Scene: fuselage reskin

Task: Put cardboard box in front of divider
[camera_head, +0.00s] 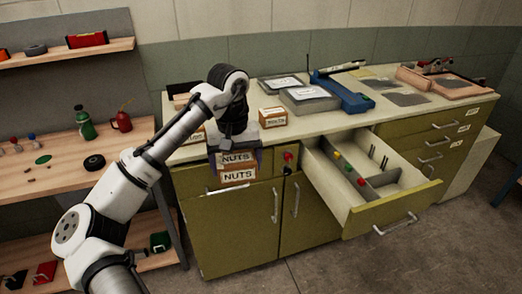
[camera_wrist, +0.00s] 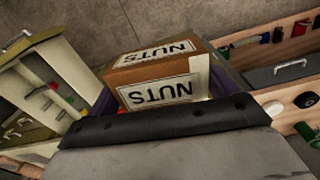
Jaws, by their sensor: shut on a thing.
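The cardboard box (camera_head: 237,175) with white NUTS labels is held by my gripper (camera_head: 236,152), in front of the cabinet's left part. In the wrist view the box (camera_wrist: 150,70) sits between the dark purple fingers (camera_wrist: 168,90), its far end sticking out. The open drawer (camera_head: 395,212) is to the right of my gripper in the head view. A grey divider (camera_head: 345,168) runs lengthwise inside it, with small green, yellow and red pieces along it. The box is outside the drawer and apart from it. The drawer also shows at the left of the wrist view (camera_wrist: 50,75).
The countertop above holds another small cardboard box (camera_head: 272,117), grey cases (camera_head: 308,99) and a blue tool (camera_head: 343,93). Wooden shelves (camera_head: 45,180) with bottles and small parts stand at the left. The floor (camera_head: 310,275) before the cabinet is clear.

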